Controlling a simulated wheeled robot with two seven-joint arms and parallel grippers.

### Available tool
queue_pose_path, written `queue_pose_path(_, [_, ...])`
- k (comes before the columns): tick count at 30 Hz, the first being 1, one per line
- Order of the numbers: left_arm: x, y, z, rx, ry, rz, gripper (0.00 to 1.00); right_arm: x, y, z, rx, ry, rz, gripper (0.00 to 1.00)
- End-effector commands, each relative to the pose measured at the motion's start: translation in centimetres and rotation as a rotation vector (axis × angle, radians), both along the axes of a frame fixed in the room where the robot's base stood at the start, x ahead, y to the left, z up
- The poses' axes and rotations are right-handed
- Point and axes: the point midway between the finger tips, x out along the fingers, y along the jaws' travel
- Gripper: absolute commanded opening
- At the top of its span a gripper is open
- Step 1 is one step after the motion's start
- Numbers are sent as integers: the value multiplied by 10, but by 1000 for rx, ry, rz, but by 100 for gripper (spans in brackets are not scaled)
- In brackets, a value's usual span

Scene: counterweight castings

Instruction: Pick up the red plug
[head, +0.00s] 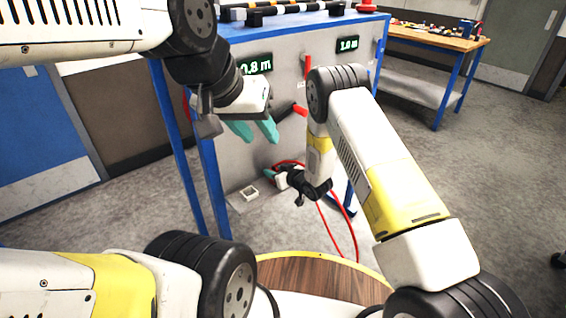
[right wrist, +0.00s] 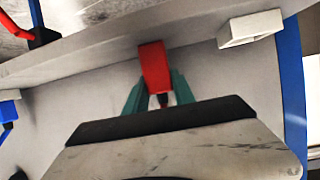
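The red plug (right wrist: 154,65) is between the two teal fingertips of my right gripper (right wrist: 157,82) in the right wrist view. The fingertips appear to touch its sides, and a thin red end shows below it between the fingers. In the head view my right gripper (head: 269,172) is low in front of the grey cabinet, near the ledge at its foot, and the plug is hard to make out there. Red cable (head: 340,201) loops beside this gripper. My left gripper (head: 258,133) is higher, in front of the cabinet panel, with its teal fingers apart and nothing visible between them.
The grey cabinet (head: 235,170) has blue posts, green displays and red handles (head: 307,66). A round wooden top (head: 322,281) is in front. A workbench (head: 430,37) stands back right.

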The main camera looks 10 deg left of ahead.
Motion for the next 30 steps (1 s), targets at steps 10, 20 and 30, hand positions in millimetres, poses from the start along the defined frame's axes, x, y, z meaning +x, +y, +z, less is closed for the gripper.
queue_pose_path(10, [0,0,0,0,0,0,36,0,0,1,1,-1,0,0])
queue_pose_path(20, [0,0,0,0,0,0,36,1,0,16,2,-2,-1,0])
queue_pose_path(30, [0,0,0,0,0,0,36,-41,3,39,1,4,2,0])
